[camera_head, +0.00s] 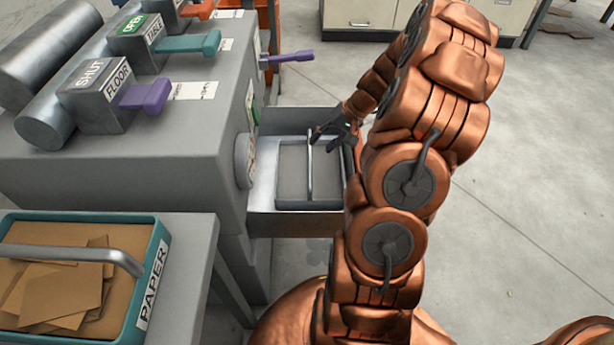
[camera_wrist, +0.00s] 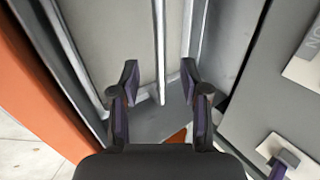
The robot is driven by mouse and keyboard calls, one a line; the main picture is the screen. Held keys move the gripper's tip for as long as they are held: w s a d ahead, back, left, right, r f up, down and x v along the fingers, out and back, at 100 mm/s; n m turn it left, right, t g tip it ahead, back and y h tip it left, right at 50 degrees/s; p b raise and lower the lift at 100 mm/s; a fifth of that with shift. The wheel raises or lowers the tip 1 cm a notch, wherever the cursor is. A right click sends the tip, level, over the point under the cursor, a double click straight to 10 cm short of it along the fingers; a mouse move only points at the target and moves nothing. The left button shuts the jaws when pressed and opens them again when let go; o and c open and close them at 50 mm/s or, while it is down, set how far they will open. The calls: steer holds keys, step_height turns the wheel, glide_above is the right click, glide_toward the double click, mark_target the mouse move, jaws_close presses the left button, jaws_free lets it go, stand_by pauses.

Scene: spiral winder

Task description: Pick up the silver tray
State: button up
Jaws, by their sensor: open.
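The silver tray (camera_head: 293,178) lies inside a grey open-topped bin on the side of the grey machine. A thin bar handle (camera_head: 310,168) runs lengthwise over its middle. In the wrist view the tray (camera_wrist: 110,40) fills the top, and its handle (camera_wrist: 160,45) runs down between my fingers. My gripper (camera_head: 323,134) is open at the far end of the tray, close to the handle. In the wrist view my gripper (camera_wrist: 159,80) has its two fingers on either side of the handle, with gaps on both sides. The exact height over the handle is hard to tell.
The bin (camera_head: 262,222) walls surround the tray. The grey machine (camera_head: 130,150) stands left, with a purple lever (camera_head: 290,57) jutting out above the bin. A teal PAPER tray (camera_head: 150,275) with brown sheets is at the lower left. Open floor (camera_head: 530,190) lies right.

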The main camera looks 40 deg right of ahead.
mark_target(311, 153)
steer(key=shift+b+x, duration=1.05)
steer(key=shift+x, duration=2.5)
steer(key=shift+w+d, duration=0.15)
steer(key=shift+w, duration=0.05)
jaws_close()
